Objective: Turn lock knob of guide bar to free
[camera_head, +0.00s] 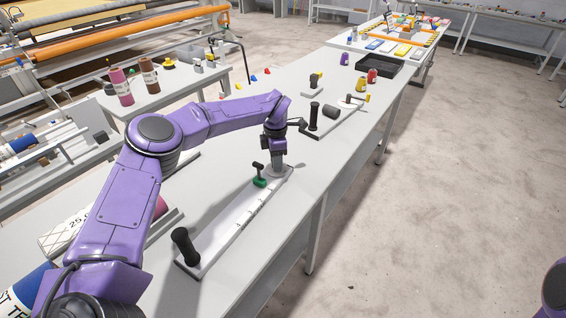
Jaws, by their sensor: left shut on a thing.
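The guide bar (226,232) is a long white bar lying on the grey table, running from lower left to upper right. My left gripper (278,170) points down at the far end of the bar, beside the green block. It is shut on the lock knob, which is mostly hidden by the fingers. Whether the knob is turned cannot be told. My right gripper is out of view.
Beyond my left gripper, a black-handled tool (314,117), a small grey stand (312,91) and a black tray (377,66) rest on the table. Red and brown spools (121,87) stand on a side table at left. Floor at right is clear.

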